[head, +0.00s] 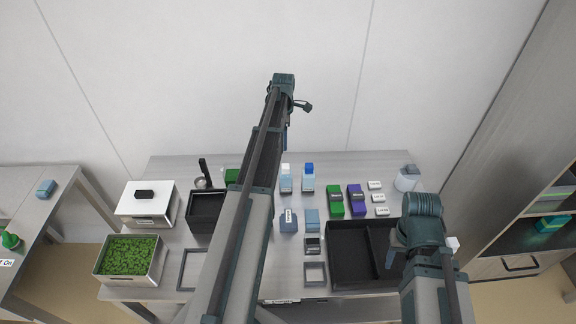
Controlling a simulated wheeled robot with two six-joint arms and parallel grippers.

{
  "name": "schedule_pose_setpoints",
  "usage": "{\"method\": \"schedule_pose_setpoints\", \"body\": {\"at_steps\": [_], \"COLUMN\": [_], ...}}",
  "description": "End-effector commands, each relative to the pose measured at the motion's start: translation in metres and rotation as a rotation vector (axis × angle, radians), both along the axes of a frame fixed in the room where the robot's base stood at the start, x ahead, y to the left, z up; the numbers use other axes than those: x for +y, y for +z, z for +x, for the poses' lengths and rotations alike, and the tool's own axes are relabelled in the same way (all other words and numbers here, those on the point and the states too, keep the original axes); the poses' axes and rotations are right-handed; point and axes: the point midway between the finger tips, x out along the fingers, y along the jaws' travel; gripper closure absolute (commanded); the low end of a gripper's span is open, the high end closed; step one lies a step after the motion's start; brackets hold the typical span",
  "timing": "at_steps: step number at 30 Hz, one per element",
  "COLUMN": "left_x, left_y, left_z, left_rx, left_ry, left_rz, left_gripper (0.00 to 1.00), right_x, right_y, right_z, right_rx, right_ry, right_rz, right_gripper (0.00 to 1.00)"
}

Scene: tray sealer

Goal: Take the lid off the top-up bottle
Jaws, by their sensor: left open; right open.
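Two light-blue bottles stand side by side at the back middle of the table, one with a white lid (286,178) and one with a blue lid (308,178). Their labels are too small to read, so I cannot tell which is the top-up bottle. Both lids are on. My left arm reaches up across the middle; its gripper (286,135) is mostly hidden by the arm, above and apart from the bottles. My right gripper (392,258), partly hidden by its arm, is over the right side of the black tray. Both grippers are open, and no object shows in them.
A black divided tray (336,262) is at the front right. Green (335,203) and purple (356,203) packs and white labelled blocks stand behind it. A white-lidded box (128,205) and a bin of green leaves (104,265) are at left. A pale jug (405,183) stands back right.

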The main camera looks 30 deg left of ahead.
Motion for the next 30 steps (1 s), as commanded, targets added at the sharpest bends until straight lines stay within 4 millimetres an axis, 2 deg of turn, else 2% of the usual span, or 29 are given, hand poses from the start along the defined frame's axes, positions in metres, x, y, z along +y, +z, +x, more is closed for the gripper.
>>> {"method": "schedule_pose_setpoints", "body": {"at_steps": [5, 21, 30], "left_x": [-0.001, -0.001, -0.001], "left_y": [-0.013, -0.085, -0.088], "left_z": [0.0, 0.0, 0.001], "left_rx": [0.0, 0.0, 0.0], "left_ry": [-0.002, -0.004, -0.005], "left_rz": [0.0, 0.0, 0.0], "left_gripper": [0.22, 0.22, 0.22], "right_x": [0.0, 0.0, 0.0], "right_y": [-0.013, -0.085, -0.088], "right_z": [0.0, 0.0, 0.0], "right_rx": [0.0, 0.0, 0.0], "right_ry": [0.0, -0.002, -0.002], "right_rz": [0.0, 0.0, 0.0], "right_gripper": [0.5, 0.5, 0.5]}}
